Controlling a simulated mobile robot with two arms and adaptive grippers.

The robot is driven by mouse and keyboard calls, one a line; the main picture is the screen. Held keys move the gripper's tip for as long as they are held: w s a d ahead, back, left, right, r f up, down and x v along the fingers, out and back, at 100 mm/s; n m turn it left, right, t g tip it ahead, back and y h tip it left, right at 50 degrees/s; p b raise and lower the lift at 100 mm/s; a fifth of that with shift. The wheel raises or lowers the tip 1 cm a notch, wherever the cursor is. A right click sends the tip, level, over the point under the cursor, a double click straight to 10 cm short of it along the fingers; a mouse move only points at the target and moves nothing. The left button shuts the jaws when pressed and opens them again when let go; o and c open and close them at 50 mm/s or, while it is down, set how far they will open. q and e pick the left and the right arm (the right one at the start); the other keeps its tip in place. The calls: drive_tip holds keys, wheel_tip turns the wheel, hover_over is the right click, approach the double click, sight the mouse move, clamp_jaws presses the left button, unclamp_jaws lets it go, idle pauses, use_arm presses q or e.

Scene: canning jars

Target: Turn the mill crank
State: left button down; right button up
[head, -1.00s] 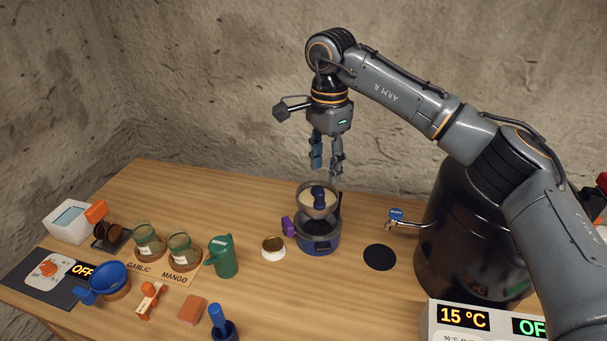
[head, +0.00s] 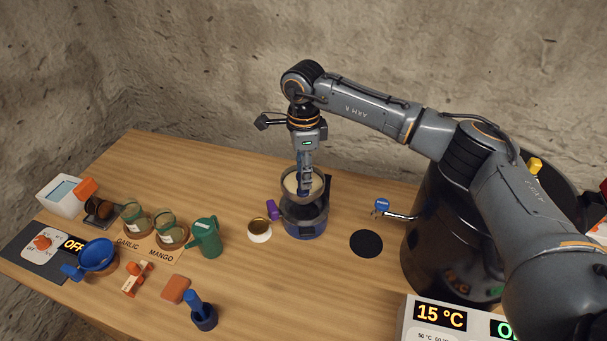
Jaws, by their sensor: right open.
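The mill (head: 305,222) stands at the back middle of the table, with a dark blue base and a hopper bowl (head: 320,189) holding pale contents. My right gripper (head: 304,190) points straight down over the hopper, its fingers at the bowl's middle. It is open. The crank's blue knob is mostly hidden by the fingers, so I cannot tell whether they touch it. My left gripper is not in view.
A purple piece (head: 273,209) is at the mill's left side. A small white jar (head: 259,231) stands left of it, and a green jug (head: 206,237) further left. A large black drum (head: 440,240) with a blue-handled tap (head: 382,206) stands right. A black disc (head: 366,243) lies between.

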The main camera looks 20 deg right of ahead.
wheel_tip(320, 180, down, 2)
drive_tip(key=shift+a+f, duration=0.1)
drive_tip(key=shift+f+p, duration=0.35)
drive_tip(key=shift+f, duration=0.15)
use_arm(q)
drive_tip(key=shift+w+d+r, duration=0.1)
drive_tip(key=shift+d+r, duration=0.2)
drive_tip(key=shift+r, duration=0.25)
use_arm(e)
clamp_jaws()
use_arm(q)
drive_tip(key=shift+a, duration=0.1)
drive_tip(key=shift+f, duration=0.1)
